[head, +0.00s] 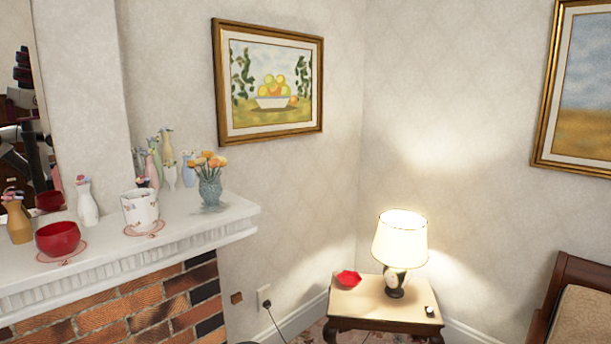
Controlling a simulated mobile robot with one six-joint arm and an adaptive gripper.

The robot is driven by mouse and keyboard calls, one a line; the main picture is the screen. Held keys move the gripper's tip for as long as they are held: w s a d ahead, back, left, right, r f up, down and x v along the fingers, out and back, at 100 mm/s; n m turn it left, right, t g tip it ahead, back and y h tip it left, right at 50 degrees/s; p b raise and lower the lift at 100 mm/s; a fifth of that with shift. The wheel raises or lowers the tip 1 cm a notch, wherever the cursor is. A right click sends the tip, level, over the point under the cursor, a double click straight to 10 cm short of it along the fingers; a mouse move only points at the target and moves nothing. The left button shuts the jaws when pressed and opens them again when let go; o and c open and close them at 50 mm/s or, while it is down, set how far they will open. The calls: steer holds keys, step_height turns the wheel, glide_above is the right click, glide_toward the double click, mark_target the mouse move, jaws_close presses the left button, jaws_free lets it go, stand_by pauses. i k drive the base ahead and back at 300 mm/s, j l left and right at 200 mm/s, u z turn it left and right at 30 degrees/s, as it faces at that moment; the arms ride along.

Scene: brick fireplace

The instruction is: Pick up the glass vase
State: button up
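The glass vase (210,191) stands upright near the right end of the white mantel (232,226). It is blue-grey and textured, and holds orange and yellow flowers (207,163). Several slim pastel vases stand just behind it to the left. A white patterned cup (140,209) is on a coaster further left on the mantel. My gripper is not in view.
A red bowl (57,238), a white vase (87,205) and a tan vase (18,222) stand on the mantel's left. A lit lamp (400,243) and red dish (348,279) are on a small table (372,302). An armchair (585,300) is at right.

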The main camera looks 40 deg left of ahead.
mark_target(210, 188)
steer(key=i+j+u, duration=0.1)
steer(key=i+u, duration=0.25)
steer(key=u, duration=0.15)
steer(key=i+l+u, duration=0.1)
steer(key=i+u, duration=0.4)
steer(key=i+l+u, duration=0.2)
steer(key=u, duration=0.3)
steer(key=i+l+u, duration=0.35)
steer(key=u, duration=0.15)
